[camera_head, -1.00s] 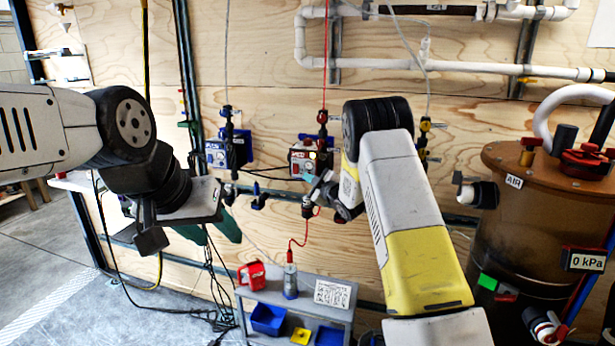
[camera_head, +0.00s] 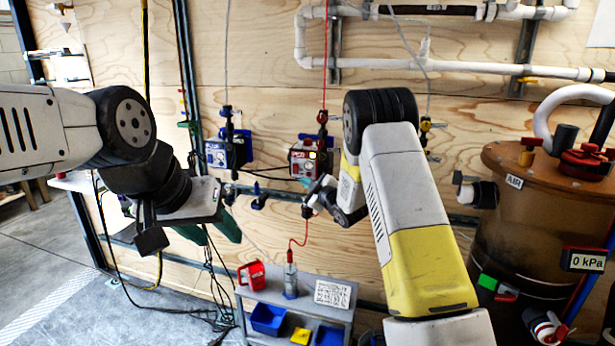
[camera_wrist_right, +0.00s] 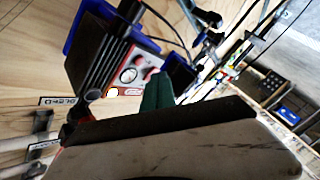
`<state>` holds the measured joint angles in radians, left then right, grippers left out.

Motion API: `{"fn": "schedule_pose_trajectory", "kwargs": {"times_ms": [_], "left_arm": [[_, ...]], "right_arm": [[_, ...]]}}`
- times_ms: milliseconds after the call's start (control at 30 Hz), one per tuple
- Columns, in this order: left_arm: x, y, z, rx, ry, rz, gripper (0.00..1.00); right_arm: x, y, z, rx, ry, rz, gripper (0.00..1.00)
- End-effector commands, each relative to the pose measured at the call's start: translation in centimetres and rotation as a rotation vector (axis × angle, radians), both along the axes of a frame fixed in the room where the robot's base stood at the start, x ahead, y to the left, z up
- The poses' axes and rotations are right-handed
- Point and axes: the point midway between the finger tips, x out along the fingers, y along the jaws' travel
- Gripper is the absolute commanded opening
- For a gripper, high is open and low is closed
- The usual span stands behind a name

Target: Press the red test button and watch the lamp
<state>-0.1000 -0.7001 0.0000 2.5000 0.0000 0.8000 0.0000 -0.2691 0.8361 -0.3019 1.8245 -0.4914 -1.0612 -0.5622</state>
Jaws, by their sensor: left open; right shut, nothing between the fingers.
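The red-fronted box (camera_head: 303,158) hangs on the plywood wall in the middle of the head view. In the right wrist view its red panel (camera_wrist_right: 133,78) shows a round dial, a red part (camera_wrist_right: 150,71) that may be the button, and a pale bright round spot (camera_wrist_right: 112,92) that may be the lamp. My right gripper (camera_head: 305,182) is shut and empty, just below the box. Its green fingers (camera_wrist_right: 158,93) point toward the panel; whether they touch it I cannot tell. My left gripper (camera_head: 209,231) is open and empty, lower left of the box.
A blue box (camera_head: 228,151) hangs left of the red one. Below stands a grey bench (camera_head: 322,308) with a red container (camera_head: 252,275), a clear cylinder (camera_head: 290,281) and blue bins (camera_head: 268,319). A brown tank (camera_head: 535,220) with a 0 kPa display stands at right.

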Motion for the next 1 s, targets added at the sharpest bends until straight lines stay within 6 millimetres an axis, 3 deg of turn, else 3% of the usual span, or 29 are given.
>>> {"fn": "schedule_pose_trajectory", "kwargs": {"times_ms": [333,1000], "left_arm": [[0.0,0.0,0.0,0.0,0.0,0.0,0.47],[0.0,0.0,0.0,0.0,0.0,0.0,0.47]], "right_arm": [[-2.8,0.9,0.1,0.001,-0.002,0.001,0.0],[-2.9,0.8,0.3,0.002,0.002,-0.005,0.0]]}}
